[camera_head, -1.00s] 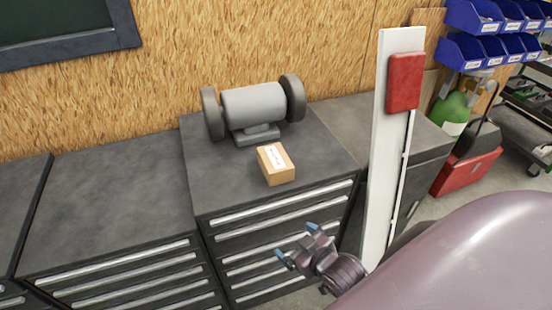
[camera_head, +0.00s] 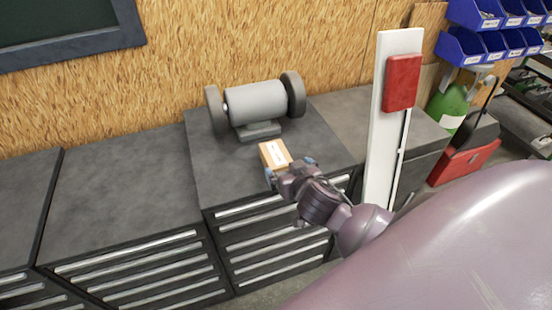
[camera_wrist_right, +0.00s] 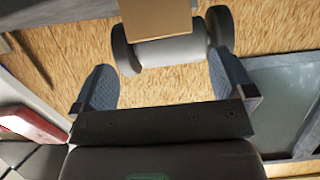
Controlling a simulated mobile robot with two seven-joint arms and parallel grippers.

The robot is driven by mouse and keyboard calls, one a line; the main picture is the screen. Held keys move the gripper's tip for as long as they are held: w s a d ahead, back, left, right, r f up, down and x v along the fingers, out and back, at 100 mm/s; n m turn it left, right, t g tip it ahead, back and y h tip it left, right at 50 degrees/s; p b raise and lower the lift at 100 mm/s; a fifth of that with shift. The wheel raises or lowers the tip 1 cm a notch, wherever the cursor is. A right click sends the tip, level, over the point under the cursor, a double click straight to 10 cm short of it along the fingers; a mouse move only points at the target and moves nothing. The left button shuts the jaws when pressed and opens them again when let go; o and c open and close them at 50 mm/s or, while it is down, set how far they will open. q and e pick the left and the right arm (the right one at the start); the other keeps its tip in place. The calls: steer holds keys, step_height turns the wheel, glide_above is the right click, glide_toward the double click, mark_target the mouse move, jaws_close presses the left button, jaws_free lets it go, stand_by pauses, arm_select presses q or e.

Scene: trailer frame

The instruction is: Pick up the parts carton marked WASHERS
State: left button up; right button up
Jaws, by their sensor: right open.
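A small brown parts carton (camera_head: 274,153) with a white label sits on the dark cabinet top, in front of the grey bench grinder. The label's writing is too small to read. My right gripper (camera_head: 290,172) is at the front of the carton in the head view and hides its lower part. In the right wrist view the carton (camera_wrist_right: 157,18) shows at the top, ahead of the gripper (camera_wrist_right: 165,85). The blue-padded fingers are spread wide with nothing between them. My left gripper is not in view.
The bench grinder (camera_head: 256,105) stands behind the carton near the wooden wall. A white post with a red box (camera_head: 403,82) rises to the right. The cabinet top at left (camera_head: 120,190) is bare. Drawer handles (camera_head: 270,208) line the cabinet front.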

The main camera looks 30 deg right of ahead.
mark_target(278, 157)
steer(key=shift+x, duration=1.9)
steer(key=shift+p+x, duration=0.55)
steer(key=shift+x, duration=1.8)
steer(key=shift+a+r, duration=0.1)
steer(key=shift+r, duration=0.05)
